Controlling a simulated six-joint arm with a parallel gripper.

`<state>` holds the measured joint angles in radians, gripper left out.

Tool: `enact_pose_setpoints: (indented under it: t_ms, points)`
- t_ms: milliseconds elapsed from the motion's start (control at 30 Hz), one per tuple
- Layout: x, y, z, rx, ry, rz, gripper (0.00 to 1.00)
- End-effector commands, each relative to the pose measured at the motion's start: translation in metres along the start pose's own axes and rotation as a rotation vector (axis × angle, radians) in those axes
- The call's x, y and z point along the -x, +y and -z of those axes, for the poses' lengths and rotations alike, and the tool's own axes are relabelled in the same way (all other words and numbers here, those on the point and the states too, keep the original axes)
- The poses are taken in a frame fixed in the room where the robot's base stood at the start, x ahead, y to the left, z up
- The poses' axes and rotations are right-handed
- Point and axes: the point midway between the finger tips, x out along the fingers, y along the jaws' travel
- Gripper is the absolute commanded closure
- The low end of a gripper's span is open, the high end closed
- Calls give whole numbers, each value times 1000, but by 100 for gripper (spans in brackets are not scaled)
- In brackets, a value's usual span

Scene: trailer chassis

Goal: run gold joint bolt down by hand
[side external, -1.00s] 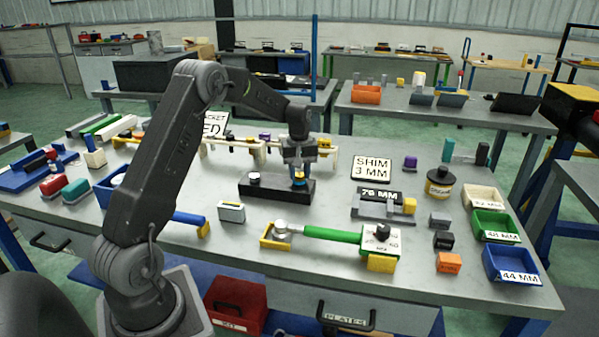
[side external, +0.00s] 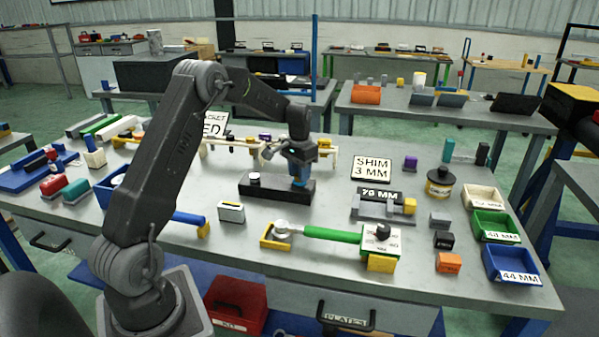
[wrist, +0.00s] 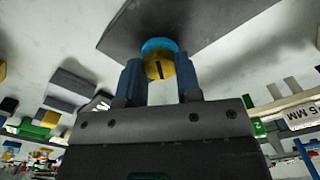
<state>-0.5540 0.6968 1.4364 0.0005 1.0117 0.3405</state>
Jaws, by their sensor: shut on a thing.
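The gold joint bolt (wrist: 158,68), with a dark slot across its face, is between the two blue-grey fingers of my gripper (wrist: 161,75) in the wrist view. My gripper is shut on it. A blue ring (wrist: 158,46) lies just beyond the bolt, against the dark block (wrist: 205,18). In the side external view my gripper (side external: 300,176) points down over the right part of the black block (side external: 272,190). The gold of the bolt is hidden there by the gripper. Whether the bolt is fully seated cannot be told.
A silver round part (side external: 254,179) stands on the block's left end. A green-handled tool (side external: 330,234) lies in front. Behind the gripper runs a white-bracketed rail (side external: 335,158). Coloured bins (side external: 495,225) stand at the right edge.

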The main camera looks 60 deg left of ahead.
Motion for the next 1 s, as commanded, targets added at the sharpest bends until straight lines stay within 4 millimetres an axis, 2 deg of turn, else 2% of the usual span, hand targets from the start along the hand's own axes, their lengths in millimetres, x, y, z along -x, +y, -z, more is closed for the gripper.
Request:
enact_pose_setpoints:
  t_ms: [33, 1000]
  points:
    - [6, 0, 3, -44, 14, 3, 92]
    - [6, 0, 3, -966, 13, 9, 92]
